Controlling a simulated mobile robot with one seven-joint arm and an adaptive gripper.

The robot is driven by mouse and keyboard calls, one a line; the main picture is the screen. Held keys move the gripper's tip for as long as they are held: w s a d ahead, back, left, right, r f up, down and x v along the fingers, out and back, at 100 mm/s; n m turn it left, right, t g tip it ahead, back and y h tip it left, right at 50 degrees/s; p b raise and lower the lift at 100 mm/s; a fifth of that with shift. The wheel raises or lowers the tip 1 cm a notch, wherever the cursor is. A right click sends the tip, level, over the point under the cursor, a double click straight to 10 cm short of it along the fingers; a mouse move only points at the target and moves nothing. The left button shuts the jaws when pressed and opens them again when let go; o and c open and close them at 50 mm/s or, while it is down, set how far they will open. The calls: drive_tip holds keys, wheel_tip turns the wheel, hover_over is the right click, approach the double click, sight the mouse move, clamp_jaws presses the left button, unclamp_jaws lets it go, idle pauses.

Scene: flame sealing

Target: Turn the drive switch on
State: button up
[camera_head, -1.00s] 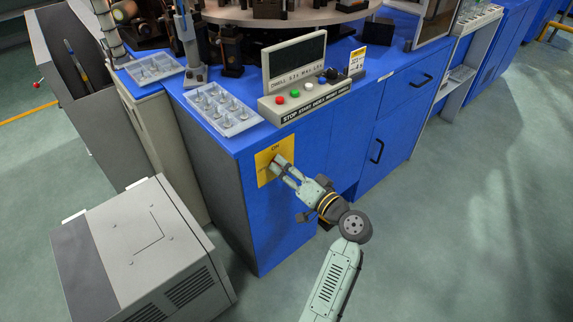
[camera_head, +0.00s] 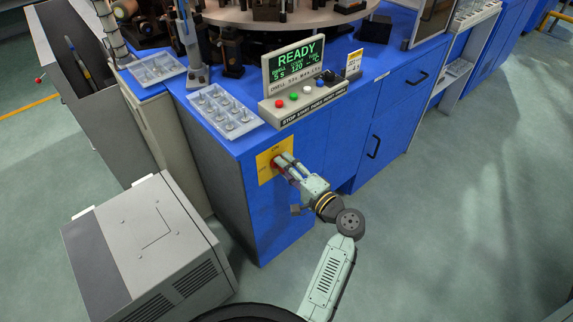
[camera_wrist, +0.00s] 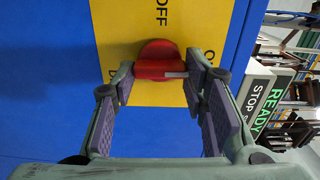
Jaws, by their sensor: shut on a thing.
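The drive switch is a red rotary knob (camera_wrist: 158,56) on a yellow plate (camera_wrist: 135,30) on the blue cabinet front. In the wrist view its white pointer mark points right, toward a partly hidden label beginning with O; "OFF" is at the top. My gripper (camera_wrist: 160,76) has a finger on either side of the knob and is shut on it. In the head view my gripper (camera_head: 282,163) reaches the yellow plate (camera_head: 266,155), largely hiding the knob. The console display (camera_head: 295,62) is lit green and reads READY.
Trays of small parts (camera_head: 222,110) lie on the cabinet top. A grey box unit (camera_head: 150,245) stands on the floor at left. The floor at right is clear.

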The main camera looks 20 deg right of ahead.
drive_tip(key=shift+m, duration=0.3)
drive_tip(key=o, duration=1.2)
drive_tip(key=shift+c, duration=0.2)
drive_tip(key=shift+s, duration=0.1)
drive_tip(key=v, duration=1.2)
